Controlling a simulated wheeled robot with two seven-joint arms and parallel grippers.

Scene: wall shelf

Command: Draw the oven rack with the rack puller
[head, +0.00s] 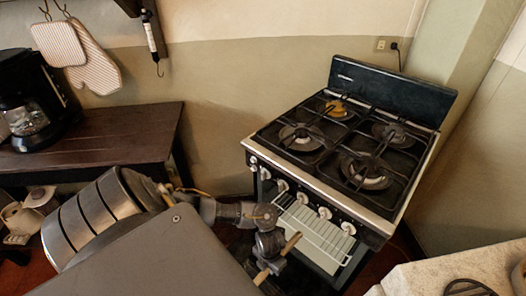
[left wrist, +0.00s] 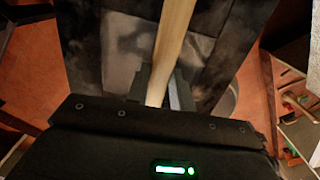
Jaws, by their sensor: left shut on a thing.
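My left gripper (head: 272,262) is in front of the oven's front, low in the head view. It is shut on a pale wooden stick, the rack puller (head: 291,244), which slants across the jaws. In the left wrist view the rack puller (left wrist: 172,45) runs up and away from between the fingers; its far end is out of frame. The oven rack (head: 318,232), pale with thin bars, shows below the stove's knobs, right of the gripper. I cannot tell whether the puller touches it. My right gripper is not in view.
The stove (head: 345,150) stands against the wall with burners on top. A dark wooden table (head: 110,135) with a coffee maker (head: 30,100) is at left. A pale counter (head: 440,275) is at the lower right. Oven mitts (head: 95,68) hang on the wall.

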